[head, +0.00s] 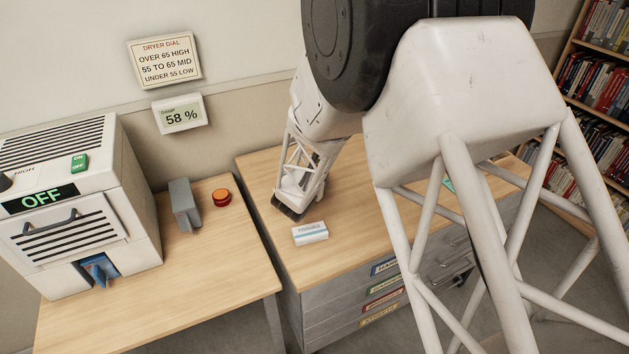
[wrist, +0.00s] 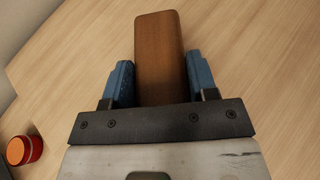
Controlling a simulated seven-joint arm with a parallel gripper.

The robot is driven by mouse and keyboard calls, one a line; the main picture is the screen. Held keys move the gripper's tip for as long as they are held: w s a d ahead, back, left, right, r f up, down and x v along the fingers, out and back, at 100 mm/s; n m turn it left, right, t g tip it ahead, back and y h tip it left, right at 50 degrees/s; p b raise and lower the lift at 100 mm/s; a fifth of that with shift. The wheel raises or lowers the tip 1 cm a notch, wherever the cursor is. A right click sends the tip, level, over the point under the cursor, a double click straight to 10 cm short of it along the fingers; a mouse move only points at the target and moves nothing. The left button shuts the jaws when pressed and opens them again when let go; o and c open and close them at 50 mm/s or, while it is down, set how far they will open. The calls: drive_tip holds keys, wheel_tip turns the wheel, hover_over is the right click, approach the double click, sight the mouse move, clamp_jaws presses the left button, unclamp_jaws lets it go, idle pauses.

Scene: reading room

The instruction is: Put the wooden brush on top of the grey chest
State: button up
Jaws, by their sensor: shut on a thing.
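My gripper (wrist: 160,80) has two blue fingers shut on the sides of the wooden brush (wrist: 160,50), a brown block with rounded corners in the wrist view. In the head view my gripper (head: 288,209) is over the back left part of the wooden top of the grey chest (head: 345,245). The chest has grey drawers with coloured labels on its front. The brush is hidden behind my gripper in the head view. I cannot tell whether the brush touches the surface below it.
A tissue pack (head: 310,232) lies on the chest top, in front of my gripper. Bookshelves (head: 595,100) stand at right.

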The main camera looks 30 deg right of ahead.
drive_tip(key=shift+f, duration=0.15)
drive_tip(key=o, duration=1)
drive_tip(key=shift+s+a+r, duration=0.3)
drive_tip(key=shift+a+r, duration=0.05)
drive_tip(key=v, duration=1.1)
drive_tip(key=shift+r, duration=0.15)
